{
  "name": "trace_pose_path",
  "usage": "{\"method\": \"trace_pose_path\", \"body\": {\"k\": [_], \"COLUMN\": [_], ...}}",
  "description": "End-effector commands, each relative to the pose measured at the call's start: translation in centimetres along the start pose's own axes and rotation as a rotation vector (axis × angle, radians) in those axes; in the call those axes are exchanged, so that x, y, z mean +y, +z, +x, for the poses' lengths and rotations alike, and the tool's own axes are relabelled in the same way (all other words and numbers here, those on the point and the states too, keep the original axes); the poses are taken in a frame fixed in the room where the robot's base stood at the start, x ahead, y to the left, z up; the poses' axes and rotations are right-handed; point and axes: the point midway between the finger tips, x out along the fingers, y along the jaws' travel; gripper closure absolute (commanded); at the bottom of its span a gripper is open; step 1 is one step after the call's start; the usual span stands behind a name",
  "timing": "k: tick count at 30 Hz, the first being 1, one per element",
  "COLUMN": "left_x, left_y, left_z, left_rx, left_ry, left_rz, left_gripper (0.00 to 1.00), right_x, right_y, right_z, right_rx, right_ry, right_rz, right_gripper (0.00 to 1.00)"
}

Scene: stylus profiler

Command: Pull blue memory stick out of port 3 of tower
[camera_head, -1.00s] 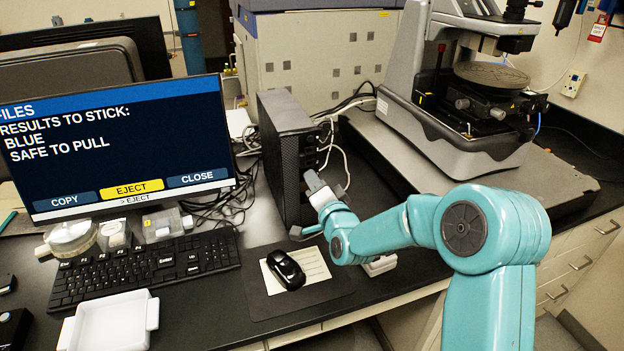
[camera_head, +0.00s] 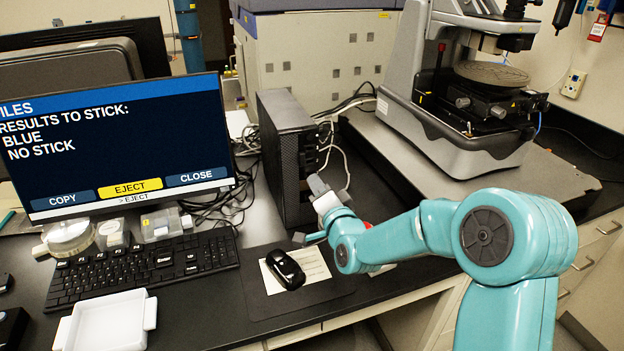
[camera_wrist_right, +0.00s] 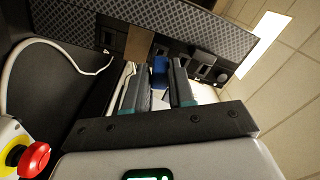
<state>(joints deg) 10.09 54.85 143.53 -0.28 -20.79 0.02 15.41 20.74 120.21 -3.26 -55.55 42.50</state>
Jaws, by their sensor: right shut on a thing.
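The black tower (camera_head: 284,160) stands right of the monitor. Its port panel (camera_wrist_right: 195,55) shows in the right wrist view. My right gripper (camera_head: 316,186) is at the tower's front, and its fingers also show in the right wrist view (camera_wrist_right: 167,85). They are shut on the blue memory stick (camera_wrist_right: 160,70), which sits between them close to the port panel. Whether the stick's plug is clear of the port is hard to tell. The monitor (camera_head: 130,140) reads "BLUE" and "NO STICK". My left gripper is not in view.
A white tray (camera_head: 148,312), a keyboard (camera_head: 140,264) and a black mouse (camera_head: 284,268) lie in front. A red button (camera_wrist_right: 34,158) on a yellow housing is near the gripper. White cables (camera_head: 338,150) run beside the tower. The profiler (camera_head: 455,130) stands right.

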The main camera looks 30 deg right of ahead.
Motion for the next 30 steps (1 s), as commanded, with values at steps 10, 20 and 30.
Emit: {"method": "trace_pose_path", "body": {"k": [10,20,30], "left_x": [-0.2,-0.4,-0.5], "left_y": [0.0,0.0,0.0], "left_z": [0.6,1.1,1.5], "left_rx": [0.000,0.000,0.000], "left_ry": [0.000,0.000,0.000], "left_rz": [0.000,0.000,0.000], "left_gripper": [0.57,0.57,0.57], "right_x": [0.0,0.0,0.0], "right_y": [0.0,0.0,0.0], "right_z": [-0.9,-1.9,-2.6], "right_rx": [0.001,0.001,0.001], "right_ry": [-0.001,-0.001,-0.001], "right_rz": [0.001,0.001,0.001], "right_gripper": [1.00,1.00,1.00]}}
